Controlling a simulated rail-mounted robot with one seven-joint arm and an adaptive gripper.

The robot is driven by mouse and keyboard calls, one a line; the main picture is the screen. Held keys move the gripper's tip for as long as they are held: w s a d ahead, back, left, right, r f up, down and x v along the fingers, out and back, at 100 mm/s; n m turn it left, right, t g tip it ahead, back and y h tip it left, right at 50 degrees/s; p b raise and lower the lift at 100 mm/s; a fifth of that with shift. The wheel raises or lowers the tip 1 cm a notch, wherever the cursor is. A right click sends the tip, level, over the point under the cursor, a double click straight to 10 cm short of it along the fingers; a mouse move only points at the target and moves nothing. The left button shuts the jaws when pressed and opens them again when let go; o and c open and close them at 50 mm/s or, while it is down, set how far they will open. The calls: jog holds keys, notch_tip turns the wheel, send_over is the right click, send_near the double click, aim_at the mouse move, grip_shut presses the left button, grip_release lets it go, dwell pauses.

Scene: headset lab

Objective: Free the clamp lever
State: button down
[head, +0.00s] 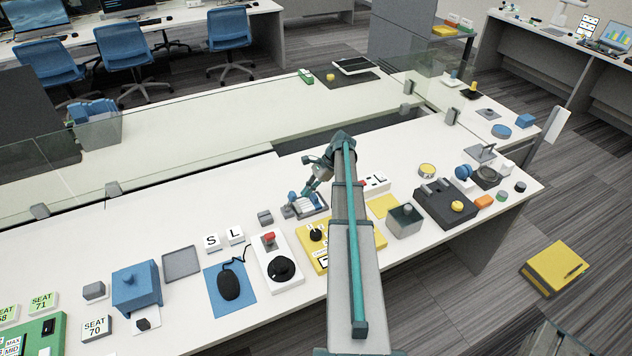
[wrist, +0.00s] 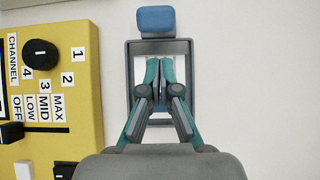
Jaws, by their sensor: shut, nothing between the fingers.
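A clamp with a flat grey frame (wrist: 187,50) and a blue block (wrist: 156,21) at one end lies on the white table. In the head view its grey frame (head: 318,209) shows just left of my arm, partly covered by my gripper. My gripper (wrist: 160,68) is shut and empty, with its fingertips over the middle of the frame, short of the blue block. Some blue shows behind and between my fingers. I cannot tell whether the fingertips touch the clamp. In the head view my gripper (head: 308,190) points down at the clamp.
A yellow channel panel (wrist: 60,90) with a black knob (wrist: 40,53) stands left of the clamp in the wrist view. A small grey block (head: 265,218) and a white box with a red-topped lever (head: 270,238) are nearby. Table right of the clamp is bare in the wrist view.

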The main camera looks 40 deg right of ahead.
jog(key=shift+w+a+r+p, duration=0.15)
jog(key=shift+a+r, duration=0.1)
jog(key=shift+a, duration=0.25)
jog(key=shift+w+a+r+p, duration=0.15)
jog(key=shift+a+r, duration=0.1)
jog(key=shift+a, duration=0.25)
